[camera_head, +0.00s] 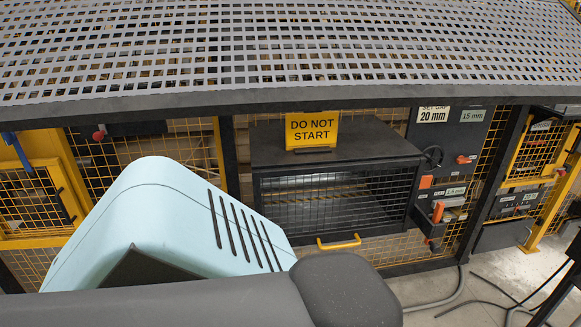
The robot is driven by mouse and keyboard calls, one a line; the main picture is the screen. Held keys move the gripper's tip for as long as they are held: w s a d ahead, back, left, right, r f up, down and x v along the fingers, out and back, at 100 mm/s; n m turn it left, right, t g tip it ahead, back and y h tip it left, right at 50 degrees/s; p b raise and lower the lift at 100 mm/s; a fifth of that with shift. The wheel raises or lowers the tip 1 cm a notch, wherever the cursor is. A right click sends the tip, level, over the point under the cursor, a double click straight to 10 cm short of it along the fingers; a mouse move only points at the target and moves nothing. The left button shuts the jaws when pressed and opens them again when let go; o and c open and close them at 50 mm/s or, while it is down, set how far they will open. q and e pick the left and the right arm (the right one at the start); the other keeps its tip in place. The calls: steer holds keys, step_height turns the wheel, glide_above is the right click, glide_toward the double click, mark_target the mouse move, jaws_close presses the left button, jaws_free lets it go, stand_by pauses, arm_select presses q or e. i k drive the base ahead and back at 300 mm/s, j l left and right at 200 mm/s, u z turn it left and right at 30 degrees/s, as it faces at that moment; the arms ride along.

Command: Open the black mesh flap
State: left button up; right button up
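The black mesh flap (322,203) is at the middle of the head view, on the front of a black box-like housing (345,146). The flap looks closed, and light shows through its mesh. A yellow bar handle (339,242) is at its lower edge. A yellow "DO NOT START" sign (312,131) stands on top of the housing. Neither gripper shows, and nothing is seen touching the flap or handle. A pale blue vented body and a dark rounded arm-like part fill the lower left and cover the area below the flap's left side.
A perforated grey sheet (290,50) with a dark front edge overhangs the housing. Yellow mesh guards stand on both sides. Control boxes with orange knobs (463,160) are right of the flap. Cables (440,300) lie on the floor at lower right.

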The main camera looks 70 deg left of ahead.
mark_target(419, 180)
steer(key=u, duration=2.05)
